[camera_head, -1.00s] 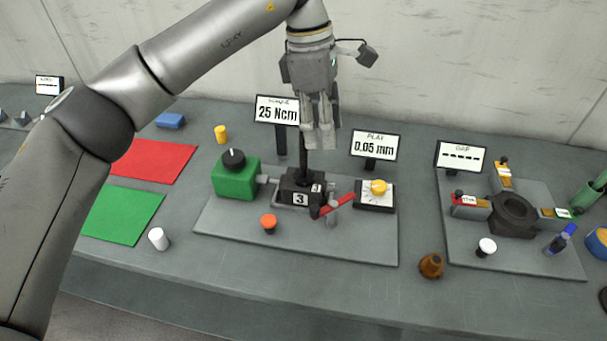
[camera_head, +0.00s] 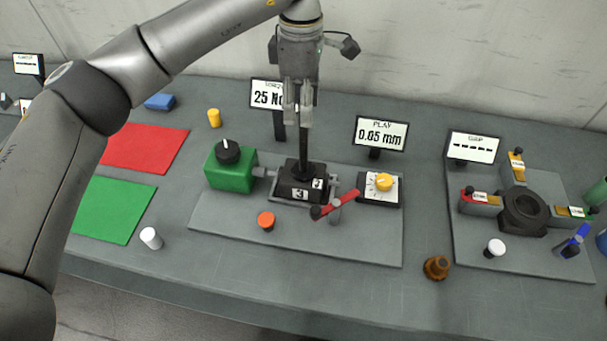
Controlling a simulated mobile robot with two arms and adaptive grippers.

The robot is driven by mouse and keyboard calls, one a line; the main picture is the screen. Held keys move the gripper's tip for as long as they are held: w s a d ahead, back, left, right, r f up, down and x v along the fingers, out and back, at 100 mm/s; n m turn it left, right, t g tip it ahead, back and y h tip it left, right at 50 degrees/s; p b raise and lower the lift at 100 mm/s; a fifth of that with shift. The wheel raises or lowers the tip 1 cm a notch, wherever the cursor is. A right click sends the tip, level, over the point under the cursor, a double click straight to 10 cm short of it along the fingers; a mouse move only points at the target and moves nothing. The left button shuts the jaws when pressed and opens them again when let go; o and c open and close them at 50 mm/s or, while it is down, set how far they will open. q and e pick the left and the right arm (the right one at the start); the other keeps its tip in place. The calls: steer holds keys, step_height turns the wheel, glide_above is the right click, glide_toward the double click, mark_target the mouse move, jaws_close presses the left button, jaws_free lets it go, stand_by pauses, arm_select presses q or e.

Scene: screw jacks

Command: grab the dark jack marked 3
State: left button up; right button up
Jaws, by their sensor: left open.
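The dark jack marked 3 (camera_head: 299,188) sits in a holder on the middle grey plate (camera_head: 340,232). Its dark screw stands upright. My left gripper (camera_head: 298,119) is open, fingers pointing down, around or just in front of the top of the screw; I cannot tell whether the fingers touch it. My right gripper is not in view.
A green box with a black knob (camera_head: 230,170) stands left of the jack. Signs reading 25 Ncm (camera_head: 267,94) and 0.05 mm (camera_head: 382,133) stand behind. An orange button (camera_head: 266,220) is in front.

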arm_select(q)
steer(key=f, duration=0.1)
steer(key=f+p, duration=0.1)
steer(key=f, duration=0.1)
steer(key=f+p, duration=0.1)
steer(key=shift+s+d+f, duration=0.15)
steer(key=shift+s+f, duration=0.1)
steer(key=shift+f, duration=0.05)
steer(key=shift+c, duration=1.7)
jaws_close()
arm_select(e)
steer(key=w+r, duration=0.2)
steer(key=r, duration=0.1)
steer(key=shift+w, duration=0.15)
arm_select(q)
steer(key=shift+w+d+r, duration=0.1)
steer(key=shift+w+r, duration=0.15)
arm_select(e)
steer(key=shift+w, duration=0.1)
